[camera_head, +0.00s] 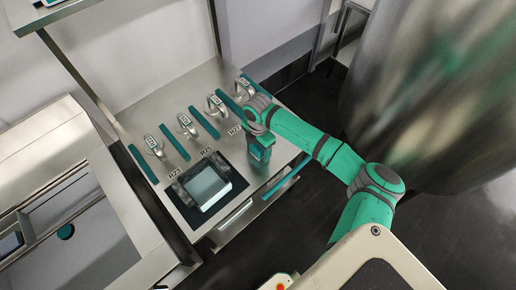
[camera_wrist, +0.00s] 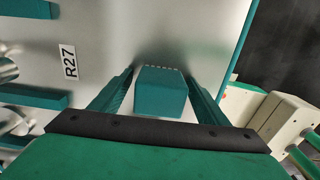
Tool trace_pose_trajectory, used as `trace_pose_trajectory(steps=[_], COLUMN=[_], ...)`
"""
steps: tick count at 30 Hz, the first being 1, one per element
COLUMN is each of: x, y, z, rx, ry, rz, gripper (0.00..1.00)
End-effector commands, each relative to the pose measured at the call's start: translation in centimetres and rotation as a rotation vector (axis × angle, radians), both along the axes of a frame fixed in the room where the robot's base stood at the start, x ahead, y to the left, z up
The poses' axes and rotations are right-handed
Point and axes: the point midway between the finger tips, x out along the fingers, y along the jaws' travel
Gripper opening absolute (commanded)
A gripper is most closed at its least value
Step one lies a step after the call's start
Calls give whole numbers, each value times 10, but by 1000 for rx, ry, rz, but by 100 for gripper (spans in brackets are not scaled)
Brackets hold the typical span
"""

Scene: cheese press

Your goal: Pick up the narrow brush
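The narrow brush appears to be the teal block (camera_wrist: 161,92) between my fingers in the wrist view, with a row of pale bristle-like marks at its far edge. It stands on the metal counter near the R27 label. My gripper (camera_wrist: 160,76) points down over it, one finger on each side. Thin gaps seem to show between the fingers and the block, so the gripper looks open around it. In the head view, my gripper (camera_head: 260,158) is over the counter's right part. There the brush cannot be told apart from the teal gripper.
The metal counter (camera_head: 160,112) also holds several teal bars (camera_head: 204,123) and curved metal handles (camera_head: 187,124) with labels. A dark tray with a pale block (camera_head: 207,186) sits left of my gripper. A large metal vat (camera_head: 430,90) stands to the right.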

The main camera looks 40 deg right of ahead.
Motion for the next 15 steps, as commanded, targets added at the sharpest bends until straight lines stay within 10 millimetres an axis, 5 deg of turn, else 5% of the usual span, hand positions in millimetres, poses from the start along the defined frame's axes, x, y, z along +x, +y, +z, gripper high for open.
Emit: trace_pose_trajectory(steps=[1,6,15], x=[0,0,0], y=[0,0,0], z=[0,0,1], rx=[0,0,0], ry=[0,0,0], rz=[0,0,0], gripper=[59,22,22])
